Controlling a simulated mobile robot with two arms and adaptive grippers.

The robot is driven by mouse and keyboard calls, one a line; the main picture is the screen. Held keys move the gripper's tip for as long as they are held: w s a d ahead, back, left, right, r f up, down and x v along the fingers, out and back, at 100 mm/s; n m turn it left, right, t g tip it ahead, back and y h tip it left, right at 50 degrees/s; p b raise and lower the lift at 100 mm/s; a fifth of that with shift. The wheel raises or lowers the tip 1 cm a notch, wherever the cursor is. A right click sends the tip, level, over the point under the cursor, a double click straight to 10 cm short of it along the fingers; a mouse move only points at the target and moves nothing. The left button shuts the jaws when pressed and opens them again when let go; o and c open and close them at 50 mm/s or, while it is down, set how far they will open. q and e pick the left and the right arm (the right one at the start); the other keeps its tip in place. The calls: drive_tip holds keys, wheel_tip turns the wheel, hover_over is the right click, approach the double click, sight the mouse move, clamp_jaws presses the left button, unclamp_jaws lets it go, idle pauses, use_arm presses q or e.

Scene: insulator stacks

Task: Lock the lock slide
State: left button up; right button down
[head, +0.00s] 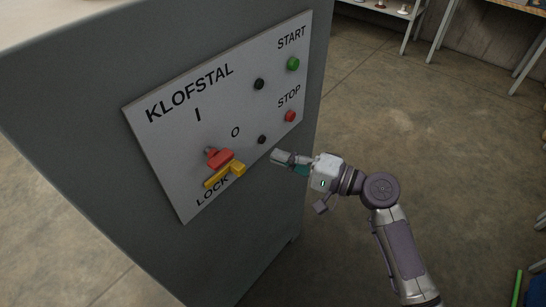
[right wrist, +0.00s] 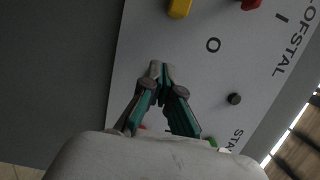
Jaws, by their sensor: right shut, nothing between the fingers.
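The yellow lock slide (head: 225,176) sits on the panel just above the word LOCK, directly below the red switch handle (head: 219,158). The slide also shows at the top edge of the right wrist view (right wrist: 179,8), partly cut off, with part of the red handle (right wrist: 250,3) to its right. My right gripper (head: 276,156) is shut and empty, to the right of the slide near the panel's right edge. In the right wrist view its fingertips (right wrist: 160,68) meet in front of the panel, below the slide. My left gripper is not in view.
The grey cabinet carries the light KLOFSTAL panel (head: 180,120). It has a green START button (head: 293,63), a red STOP button (head: 290,116) and two black knobs (head: 259,84). Open floor (head: 400,130) lies to the right, with shelving at the back.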

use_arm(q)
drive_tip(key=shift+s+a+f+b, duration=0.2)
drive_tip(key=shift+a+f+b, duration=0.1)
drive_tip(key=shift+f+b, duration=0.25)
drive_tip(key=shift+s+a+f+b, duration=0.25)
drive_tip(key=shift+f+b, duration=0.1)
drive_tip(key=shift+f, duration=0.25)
use_arm(e)
drive_tip(key=v, duration=0.6)
drive_tip(key=shift+s+d, duration=0.25)
drive_tip(key=shift+s, duration=0.1)
